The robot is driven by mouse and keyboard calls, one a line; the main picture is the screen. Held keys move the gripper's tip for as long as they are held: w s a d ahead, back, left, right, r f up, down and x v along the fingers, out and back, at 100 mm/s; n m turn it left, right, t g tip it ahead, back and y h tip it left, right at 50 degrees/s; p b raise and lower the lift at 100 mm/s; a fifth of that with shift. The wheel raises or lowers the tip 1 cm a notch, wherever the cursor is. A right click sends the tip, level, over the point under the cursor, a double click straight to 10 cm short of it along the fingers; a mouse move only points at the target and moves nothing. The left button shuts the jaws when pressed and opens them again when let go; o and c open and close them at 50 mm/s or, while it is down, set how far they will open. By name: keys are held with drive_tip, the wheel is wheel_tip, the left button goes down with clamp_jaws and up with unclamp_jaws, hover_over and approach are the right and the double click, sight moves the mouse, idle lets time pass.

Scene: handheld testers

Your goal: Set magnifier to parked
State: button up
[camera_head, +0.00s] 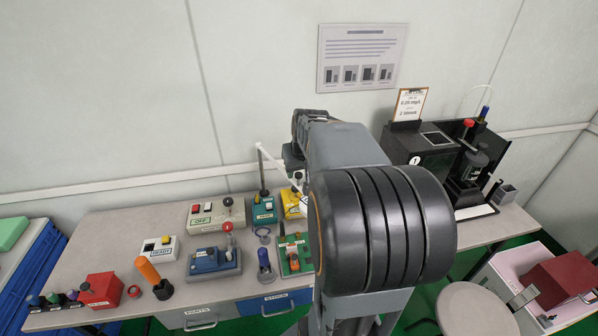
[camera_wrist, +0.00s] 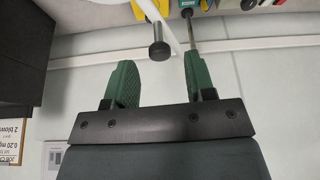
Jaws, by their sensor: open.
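What looks like the magnifier is a thin post on a labelled teal base (camera_head: 264,211) at the back of the bench, with a white arm (camera_head: 270,162) slanting right from its top. The label is too small to read. The arm's far end is hidden behind my arm in the head view. In the wrist view the white arm (camera_wrist: 166,18) and the dark post (camera_wrist: 193,36) show, with a dark round-ended knob (camera_wrist: 160,50) beside the white arm. My gripper (camera_wrist: 159,62) is open, its green fingers apart; the knob lies in line with the gap, and I cannot tell whether they touch.
A yellow box (camera_head: 293,204) stands just right of the teal base. A grey OFF box (camera_head: 215,215), a blue lever box (camera_head: 213,264) and a green board (camera_head: 296,256) stand close by. A black machine (camera_head: 425,146) stands at the right. The wall is close behind.

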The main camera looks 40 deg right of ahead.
drive_tip(key=shift+x, duration=0.9)
drive_tip(key=shift+c, duration=0.2)
clamp_jaws()
